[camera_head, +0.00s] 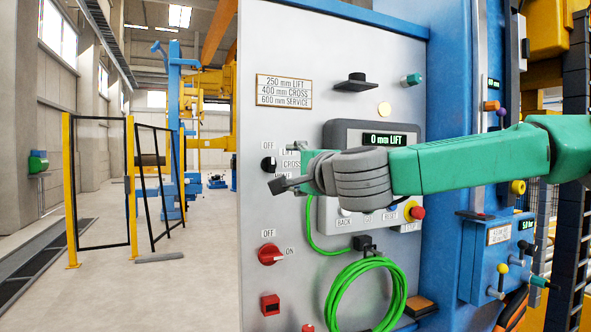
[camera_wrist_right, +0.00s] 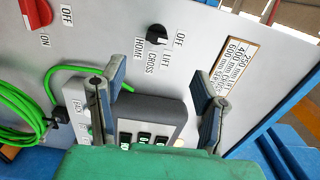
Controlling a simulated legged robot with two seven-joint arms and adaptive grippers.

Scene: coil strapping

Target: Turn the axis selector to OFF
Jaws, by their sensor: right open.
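The axis selector (camera_head: 268,164) is a small black knob on the grey panel, with the labels OFF, LIFT, CROSS and HOME around it. It also shows in the right wrist view (camera_wrist_right: 157,35), beyond the fingertips. Its exact setting is too small to tell. My right gripper (camera_head: 288,167) is in front of the panel, close to the knob and hiding part of its labels. In the wrist view its two fingers (camera_wrist_right: 156,78) are spread, with nothing between them, and the knob lies apart from them. My left gripper is not in view.
A red ON/OFF switch (camera_head: 270,254) sits below the selector. A grey pendant (camera_head: 342,134) with a "0 mm LIFT" display is behind my right arm. A green cable coil (camera_head: 336,290) hangs lower right. Open floor (camera_head: 150,285) lies left.

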